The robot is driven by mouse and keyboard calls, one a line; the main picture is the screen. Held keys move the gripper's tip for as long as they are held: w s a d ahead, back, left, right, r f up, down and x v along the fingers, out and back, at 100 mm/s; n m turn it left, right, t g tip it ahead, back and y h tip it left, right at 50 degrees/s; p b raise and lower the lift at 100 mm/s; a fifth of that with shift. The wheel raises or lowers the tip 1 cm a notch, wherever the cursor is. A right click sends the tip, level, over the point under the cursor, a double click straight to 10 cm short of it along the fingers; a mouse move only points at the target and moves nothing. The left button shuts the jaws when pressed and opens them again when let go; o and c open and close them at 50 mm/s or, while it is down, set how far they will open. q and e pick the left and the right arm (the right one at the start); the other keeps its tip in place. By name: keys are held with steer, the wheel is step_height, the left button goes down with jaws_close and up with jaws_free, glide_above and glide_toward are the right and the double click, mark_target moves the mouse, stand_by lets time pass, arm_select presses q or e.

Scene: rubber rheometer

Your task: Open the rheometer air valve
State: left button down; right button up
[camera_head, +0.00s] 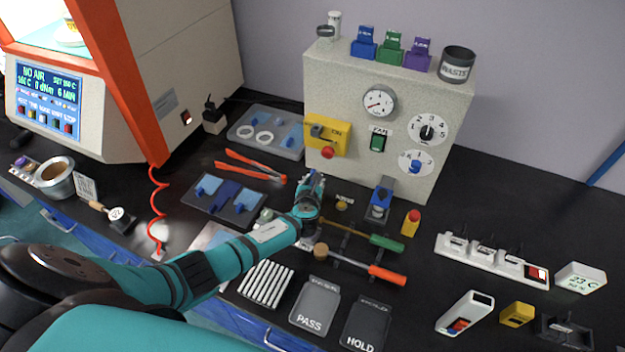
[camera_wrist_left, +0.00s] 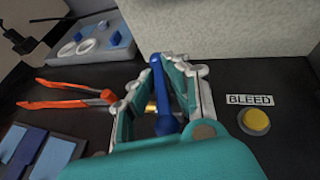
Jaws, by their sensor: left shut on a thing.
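The air valve shows in the left wrist view as a blue lever (camera_wrist_left: 158,82) with a bit of brass at its side. It stands between the fingers of my left gripper (camera_wrist_left: 170,72), which is shut on it. In the head view my left gripper (camera_head: 309,185) is low in front of the grey panel box, and it hides most of the valve. The rheometer (camera_head: 130,105) stands at the left, and its screen (camera_head: 48,88) reads "NO AIR". My right gripper is not in view.
The grey panel box (camera_head: 330,85) with its gauge and knobs rises just behind my gripper. A yellow button (camera_wrist_left: 256,121) labelled BLEED is to the right. Orange-handled pliers (camera_head: 252,165) lie to the left, and tools with green and orange handles lie in front.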

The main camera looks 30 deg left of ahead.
arm_select(q)
steer(key=shift+d+f+n+g+y+b, duration=0.15)
steer(key=shift+n+g+y+b, duration=0.15)
steer(key=shift+n+g+y, duration=0.55)
steer(key=n+g+y+b, duration=0.1)
steer(key=n+y+b, duration=0.1)
steer(key=n+y, duration=0.1)
steer(key=shift+f, duration=0.1)
steer(key=n+g+y+b, duration=0.3)
steer(key=n+g+b, duration=0.2)
steer(key=b, duration=0.3)
steer(key=shift+n+g, duration=0.25)
steer(key=shift+g, duration=0.1)
steer(key=shift+n+g+y+b, duration=0.35)
steer(key=shift+n+g+b, duration=0.4)
steer(key=shift+b, duration=0.25)
steer(key=shift+r, duration=0.2)
steer(key=c, duration=1.4)
jaws_free()
steer(key=shift+a, duration=0.2)
steer(key=shift+o, duration=0.2)
